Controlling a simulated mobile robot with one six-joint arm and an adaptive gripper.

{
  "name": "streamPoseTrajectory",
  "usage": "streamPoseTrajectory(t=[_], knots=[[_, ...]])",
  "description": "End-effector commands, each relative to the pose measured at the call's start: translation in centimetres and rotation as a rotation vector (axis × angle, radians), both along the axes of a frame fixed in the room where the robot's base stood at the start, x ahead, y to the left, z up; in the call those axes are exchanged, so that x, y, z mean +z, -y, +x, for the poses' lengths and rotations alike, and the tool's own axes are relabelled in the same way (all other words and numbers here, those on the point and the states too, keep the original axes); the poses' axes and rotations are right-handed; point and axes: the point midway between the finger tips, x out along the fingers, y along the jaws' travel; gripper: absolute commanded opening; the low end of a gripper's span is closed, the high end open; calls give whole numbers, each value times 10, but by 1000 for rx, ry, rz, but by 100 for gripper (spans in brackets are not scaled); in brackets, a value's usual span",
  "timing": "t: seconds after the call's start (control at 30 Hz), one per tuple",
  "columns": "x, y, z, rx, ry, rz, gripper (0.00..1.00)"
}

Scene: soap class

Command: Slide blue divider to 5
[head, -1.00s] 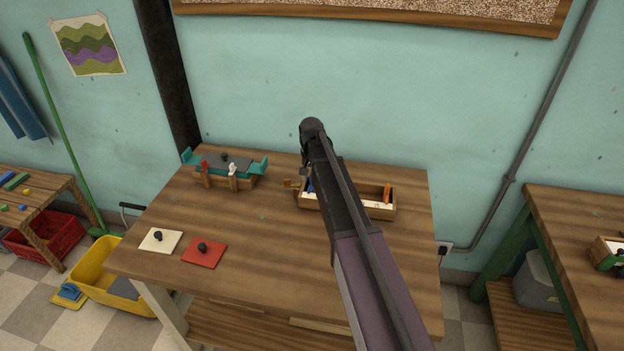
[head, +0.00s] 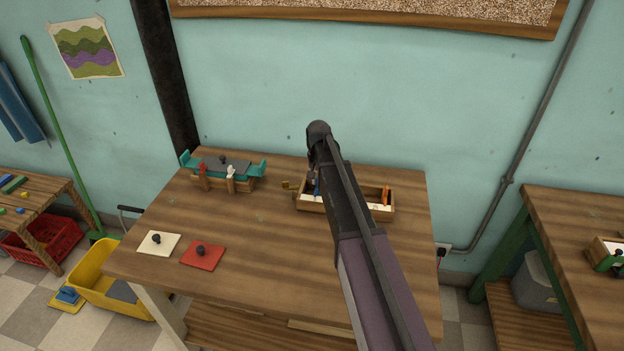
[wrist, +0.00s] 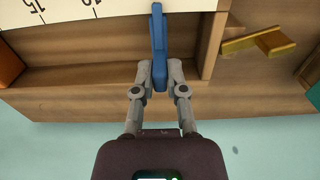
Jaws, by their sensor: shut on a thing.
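The blue divider (wrist: 158,45) stands in the wooden tray, near its left end in the head view (head: 317,187). My gripper (wrist: 160,76) is shut on the blue divider, one finger on each side of it. My arm hides part of the tray (head: 308,209) in the head view. An orange divider (head: 386,196) stands near the tray's right end.
A brass-coloured piece (wrist: 260,42) sits at the tray's end. A teal-ended wooden stand (head: 222,175) is to the left on the table. A white plate (head: 158,246) and a red plate (head: 203,258) lie in front. The table's front middle is clear.

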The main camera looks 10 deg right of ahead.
Motion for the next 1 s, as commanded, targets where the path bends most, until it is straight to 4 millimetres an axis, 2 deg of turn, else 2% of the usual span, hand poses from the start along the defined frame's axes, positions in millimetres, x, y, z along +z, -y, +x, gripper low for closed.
streamPoseTrajectory(t=[0.27, 0.3, 0.4, 0.43, 1.0], knots=[[0, 2, -1, 0, -1, 0, 0], [0, 2, -1, 0, -1, 0, 20], [0, 2, -1, 0, -1, 0, 50], [0, 2, -1, 0, -1, 0, 51], [0, -4, 2, 1, 0, 0, 51]])
